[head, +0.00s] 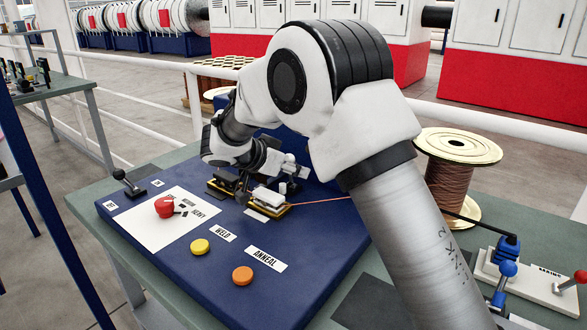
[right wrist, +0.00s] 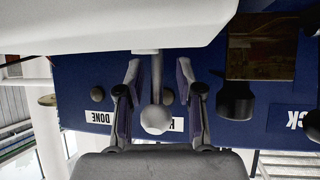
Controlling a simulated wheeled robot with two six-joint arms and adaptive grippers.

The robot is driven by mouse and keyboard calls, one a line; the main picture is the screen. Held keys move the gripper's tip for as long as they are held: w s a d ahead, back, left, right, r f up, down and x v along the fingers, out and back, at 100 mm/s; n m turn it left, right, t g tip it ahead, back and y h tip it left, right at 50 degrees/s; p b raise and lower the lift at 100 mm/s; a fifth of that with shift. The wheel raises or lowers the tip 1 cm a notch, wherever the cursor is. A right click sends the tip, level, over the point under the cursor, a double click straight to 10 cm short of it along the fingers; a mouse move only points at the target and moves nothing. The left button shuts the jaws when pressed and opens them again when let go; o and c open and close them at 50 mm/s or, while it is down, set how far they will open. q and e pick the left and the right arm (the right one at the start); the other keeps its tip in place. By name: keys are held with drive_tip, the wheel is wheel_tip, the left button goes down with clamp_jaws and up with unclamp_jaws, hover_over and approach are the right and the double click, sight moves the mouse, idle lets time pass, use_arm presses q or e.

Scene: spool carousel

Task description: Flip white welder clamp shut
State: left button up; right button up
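The white welder clamp (head: 268,196) is on a brass-coloured plate on the blue panel (head: 180,265) in the head view. A large pale surface (right wrist: 110,28), probably this clamp, fills the top of the right wrist view. A grey lever with a ball end (right wrist: 155,119) reaches down from it. My right gripper (right wrist: 157,105) is open, with one finger on each side of the lever and visible gaps. In the head view its fingers are small and partly hidden near the clamps. My left gripper is not in view.
A dark clamp (head: 222,184) sits left of the white one. The panel also bears a red button (head: 165,207), a yellow button (head: 200,246) and an orange button (head: 243,275). A wire spool (head: 450,185) stands at right, its copper wire running to the welder. Lever fixtures (head: 530,283) are at lower right.

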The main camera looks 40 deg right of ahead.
drive_tip(key=v, duration=1.2)
